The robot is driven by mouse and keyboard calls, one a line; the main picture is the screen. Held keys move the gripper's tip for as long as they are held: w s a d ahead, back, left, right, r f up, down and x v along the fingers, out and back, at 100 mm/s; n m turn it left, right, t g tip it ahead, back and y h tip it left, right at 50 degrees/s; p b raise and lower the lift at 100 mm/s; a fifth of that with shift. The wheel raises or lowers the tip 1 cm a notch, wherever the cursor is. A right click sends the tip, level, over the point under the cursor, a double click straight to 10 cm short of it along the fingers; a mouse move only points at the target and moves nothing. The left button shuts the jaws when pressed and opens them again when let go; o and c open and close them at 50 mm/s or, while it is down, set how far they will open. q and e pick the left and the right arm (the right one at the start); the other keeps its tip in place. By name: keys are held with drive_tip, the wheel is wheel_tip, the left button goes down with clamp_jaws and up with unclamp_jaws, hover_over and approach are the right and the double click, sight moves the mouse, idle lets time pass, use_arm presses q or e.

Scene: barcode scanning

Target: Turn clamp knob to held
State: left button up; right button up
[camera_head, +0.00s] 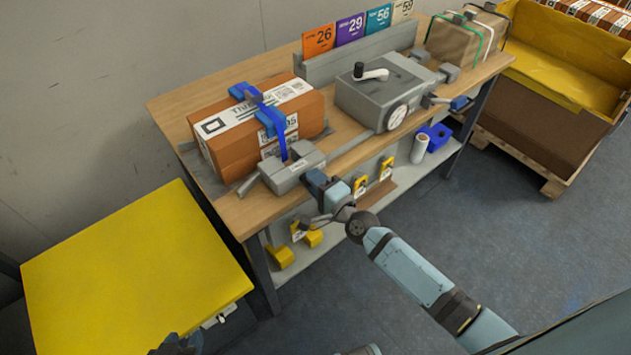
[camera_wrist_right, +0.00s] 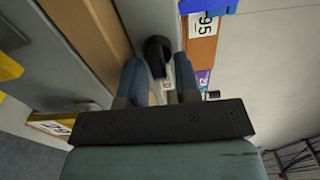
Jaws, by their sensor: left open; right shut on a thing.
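A grey clamp block (camera_head: 292,172) with a small white label sits at the bench's front edge, below the orange-brown box (camera_head: 240,140). My right gripper (camera_head: 314,180) reaches up to the block's right end and covers the clamp knob there. In the right wrist view the black clamp knob (camera_wrist_right: 157,48) lies between the two blue-grey fingers of my right gripper (camera_wrist_right: 158,70), which is shut on it. The knob's setting cannot be read. My left gripper (camera_head: 178,344) is at the bottom edge, cut off by the frame, open and away from the bench.
A blue strap (camera_head: 268,113) crosses the box. A grey machine with a crank (camera_head: 375,95) and dial stands to its right on the wooden bench (camera_head: 232,212). Yellow pieces and a white roll (camera_head: 419,148) are on the lower shelf. A yellow-topped stand (camera_head: 120,265) is at left.

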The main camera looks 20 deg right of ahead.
idle(0.4)
drive_tip(key=o, duration=0.6)
